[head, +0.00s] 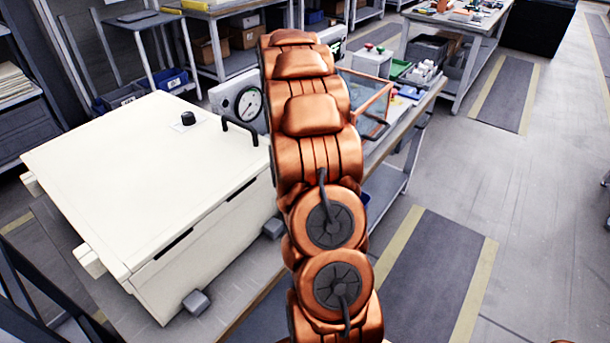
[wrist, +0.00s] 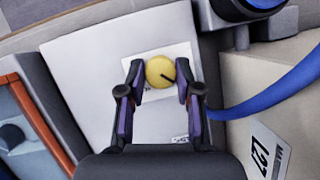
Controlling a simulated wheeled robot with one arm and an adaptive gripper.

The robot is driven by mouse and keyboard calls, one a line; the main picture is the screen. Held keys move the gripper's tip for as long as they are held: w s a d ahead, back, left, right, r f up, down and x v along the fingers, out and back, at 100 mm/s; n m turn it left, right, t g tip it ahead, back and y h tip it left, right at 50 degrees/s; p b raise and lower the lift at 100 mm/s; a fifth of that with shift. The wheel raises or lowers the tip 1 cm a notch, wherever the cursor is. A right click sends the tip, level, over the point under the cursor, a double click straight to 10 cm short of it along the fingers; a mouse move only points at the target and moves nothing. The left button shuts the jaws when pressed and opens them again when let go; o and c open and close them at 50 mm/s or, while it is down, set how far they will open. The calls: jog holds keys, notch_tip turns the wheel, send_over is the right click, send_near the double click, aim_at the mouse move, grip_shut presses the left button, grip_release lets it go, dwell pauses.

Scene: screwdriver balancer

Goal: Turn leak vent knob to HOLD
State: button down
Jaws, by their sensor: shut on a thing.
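The leak vent knob (wrist: 157,66) is a round yellow knob in the wrist view, with a dark pointer line aimed toward the lower right of the picture. It sits on a white label plate (wrist: 185,55) on a pale grey panel; the label's lettering is mostly hidden and too small to read. My gripper (wrist: 160,82) is shut on the knob, with one dark finger at its left and one at its right. In the head view my copper arm hides the gripper and the knob.
In the wrist view a blue hose (wrist: 262,98) runs at the right and an orange-framed case (wrist: 38,105) stands at the left. In the head view a large white-lidded box (head: 130,175) and a round gauge (head: 249,104) lie left of my arm.

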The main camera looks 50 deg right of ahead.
jog(key=shift+f, duration=0.1)
dwell(0.5)
jog(key=c, duration=0.8)
grip_release()
jog(key=shift+r, duration=0.2)
jog(key=shift+v, duration=3.65)
jog(key=shift+a, duration=0.1)
